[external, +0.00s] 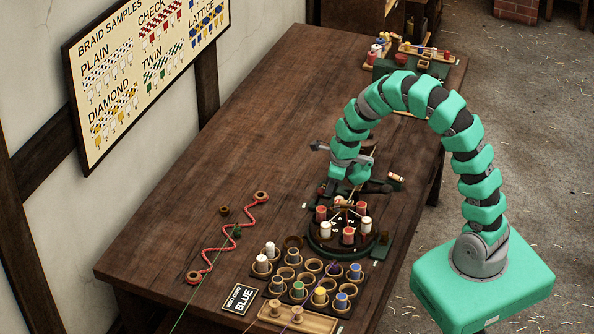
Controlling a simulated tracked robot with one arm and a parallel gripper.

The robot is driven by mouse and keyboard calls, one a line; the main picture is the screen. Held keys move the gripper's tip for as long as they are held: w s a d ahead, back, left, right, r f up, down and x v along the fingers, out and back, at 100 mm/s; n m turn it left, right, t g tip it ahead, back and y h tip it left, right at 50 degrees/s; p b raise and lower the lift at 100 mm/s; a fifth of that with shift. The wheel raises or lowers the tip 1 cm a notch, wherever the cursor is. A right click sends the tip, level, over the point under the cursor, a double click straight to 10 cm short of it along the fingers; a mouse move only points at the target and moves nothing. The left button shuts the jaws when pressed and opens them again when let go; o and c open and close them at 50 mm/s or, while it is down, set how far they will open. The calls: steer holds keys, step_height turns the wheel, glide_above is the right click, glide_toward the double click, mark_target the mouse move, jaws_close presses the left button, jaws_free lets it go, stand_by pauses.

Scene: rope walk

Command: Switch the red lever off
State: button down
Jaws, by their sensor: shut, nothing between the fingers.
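My green arm arches over the table from the right, and its end points down behind the round braiding stand. My gripper (338,186) is small and dark here, shut and empty, close above the dark mechanism at the back of the stand. I cannot tell whether my gripper touches anything.
The round stand (325,246) carries red and white bobbins. In front are a rack of bobbins in cups (312,266), a "NEXT CORD BLUE" sign (239,299) and a wooden tray (290,318). A red cord (229,236) winds at left. The table's (262,130) back left is clear.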

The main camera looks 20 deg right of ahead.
steer(key=g+h+p, duration=0.1)
steer(key=p, duration=0.2)
steer(key=w+a+r+p, duration=0.1)
steer(key=p, duration=0.3)
steer(key=shift+w+a+r+g+h, duration=0.1)
steer(key=shift+w+a+g+h, duration=0.15)
steer(key=shift+g+h, duration=0.15)
steer(key=shift+w+a+p, duration=0.15)
steer(key=shift+a+p, duration=0.05)
steer(key=shift+p, duration=0.35)
steer(key=shift+w+a, duration=0.7)
steer(key=shift+w+a+r, duration=0.1)
steer(key=shift+w+a, duration=0.1)
steer(key=shift+a, duration=0.05)
